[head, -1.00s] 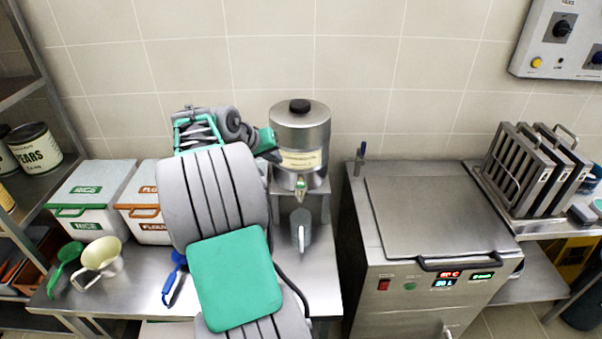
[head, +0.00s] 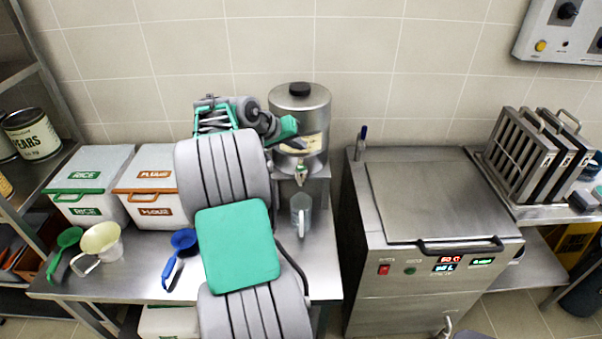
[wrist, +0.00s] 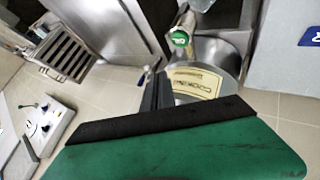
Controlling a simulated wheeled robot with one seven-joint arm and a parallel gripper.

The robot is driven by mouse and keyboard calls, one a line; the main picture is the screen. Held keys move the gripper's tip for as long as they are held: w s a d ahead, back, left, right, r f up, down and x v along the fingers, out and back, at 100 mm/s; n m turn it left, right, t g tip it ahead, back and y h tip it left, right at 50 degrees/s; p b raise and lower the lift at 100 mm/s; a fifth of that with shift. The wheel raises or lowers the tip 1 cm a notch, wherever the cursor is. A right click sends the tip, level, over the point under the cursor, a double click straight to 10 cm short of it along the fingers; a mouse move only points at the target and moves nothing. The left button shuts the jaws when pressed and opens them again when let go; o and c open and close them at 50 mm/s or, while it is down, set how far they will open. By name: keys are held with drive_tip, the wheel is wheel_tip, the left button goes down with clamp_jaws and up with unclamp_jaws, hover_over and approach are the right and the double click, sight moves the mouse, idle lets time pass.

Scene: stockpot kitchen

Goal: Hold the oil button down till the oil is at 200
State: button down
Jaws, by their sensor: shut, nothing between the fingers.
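A steel dispenser (head: 312,105) with a black lid knob and a cream label stands on a stand at the back of the steel counter. Its tap (head: 301,174) has a green face, seen clearly in the wrist view (wrist: 180,38). A clear jug (head: 301,215) stands below the tap; I cannot make out any oil level or marks in it. My gripper (head: 297,143) is in front of the dispenser's label, above and left of the tap. In the wrist view its dark fingers (wrist: 152,88) are together and empty, apart from the tap's green face.
A steel fryer (head: 435,205) stands right of the counter, with a red switch, a green button (head: 410,270) and small lit displays. Filter racks (head: 535,150) stand far right.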

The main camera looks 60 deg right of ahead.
sight(299, 168)
wheel_tip(299, 168, down, 5)
drive_tip(key=b, duration=0.2)
drive_tip(key=shift+b, duration=0.3)
idle(1.6)
drive_tip(key=shift+f, duration=0.4)
drive_tip(key=shift+f+b, duration=0.5)
drive_tip(key=shift+b, duration=0.05)
idle(4.7)
